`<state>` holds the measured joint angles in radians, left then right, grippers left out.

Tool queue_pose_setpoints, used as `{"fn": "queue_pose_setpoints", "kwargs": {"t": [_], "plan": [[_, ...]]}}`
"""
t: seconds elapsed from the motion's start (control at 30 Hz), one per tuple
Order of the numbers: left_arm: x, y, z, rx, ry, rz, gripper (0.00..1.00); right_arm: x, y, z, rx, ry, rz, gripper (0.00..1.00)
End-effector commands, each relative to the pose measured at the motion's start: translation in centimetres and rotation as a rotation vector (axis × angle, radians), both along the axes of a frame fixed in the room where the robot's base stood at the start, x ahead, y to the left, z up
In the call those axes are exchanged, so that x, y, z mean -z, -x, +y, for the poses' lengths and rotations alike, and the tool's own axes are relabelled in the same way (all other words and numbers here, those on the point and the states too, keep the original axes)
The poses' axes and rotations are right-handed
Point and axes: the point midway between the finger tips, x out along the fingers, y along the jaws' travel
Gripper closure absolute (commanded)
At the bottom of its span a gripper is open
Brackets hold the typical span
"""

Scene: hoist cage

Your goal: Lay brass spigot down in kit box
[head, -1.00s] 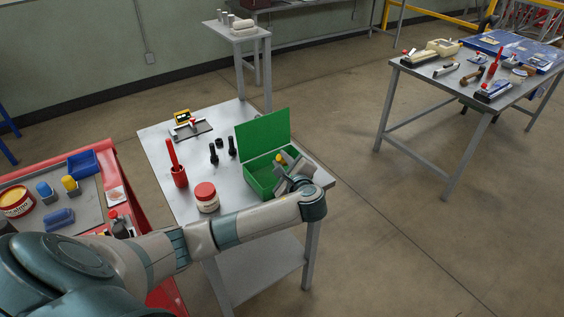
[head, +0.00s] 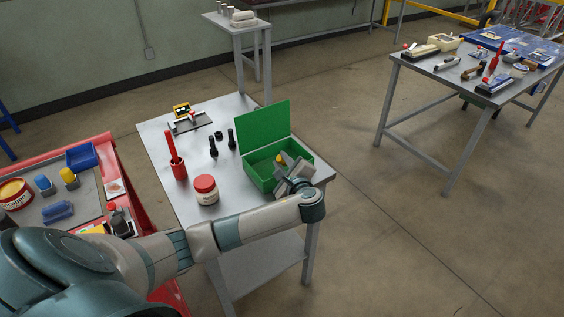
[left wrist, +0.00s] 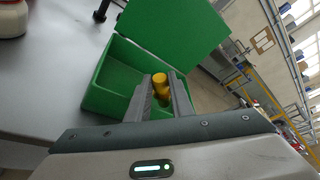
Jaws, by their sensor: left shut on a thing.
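The brass spigot (left wrist: 160,82) is a short yellow cylinder held between the two fingers of my left gripper (left wrist: 158,98) in the left wrist view. In the head view the spigot (head: 280,159) shows as a small yellow spot by my left gripper (head: 287,166). The kit box (head: 262,184) is green with its lid standing open at the back. In the left wrist view the spigot is in front of the box's (left wrist: 112,103) opening. I cannot tell how far it is above the floor of the box. My right gripper is not in view.
The grey table also holds a white jar with a red lid (head: 206,190), a red holder (head: 178,170), black bolts (head: 213,147) and a metal fixture (head: 188,124). A red cart (head: 105,145) stands at left. Another loaded table (head: 450,72) is at right.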

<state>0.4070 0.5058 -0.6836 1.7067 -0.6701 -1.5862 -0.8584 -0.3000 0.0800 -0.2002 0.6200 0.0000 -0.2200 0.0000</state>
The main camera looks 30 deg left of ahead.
Motion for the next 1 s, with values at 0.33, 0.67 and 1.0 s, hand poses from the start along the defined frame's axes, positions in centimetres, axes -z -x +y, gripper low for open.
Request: {"fn": "queue_pose_setpoints", "kwargs": {"t": [0.33, 0.67, 1.0], "plan": [[1.6, 0.5, -0.4, 0.002, 0.008, 0.027, 0.6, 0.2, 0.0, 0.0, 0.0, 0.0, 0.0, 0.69], [1.7, 0.6, -0.5, 0.002, 0.009, 0.028, 0.62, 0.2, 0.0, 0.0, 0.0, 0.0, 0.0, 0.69], [0.9, 2.2, -2.8, 0.006, 0.013, 0.023, 0.58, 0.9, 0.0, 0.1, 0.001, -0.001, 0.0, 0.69]]}}
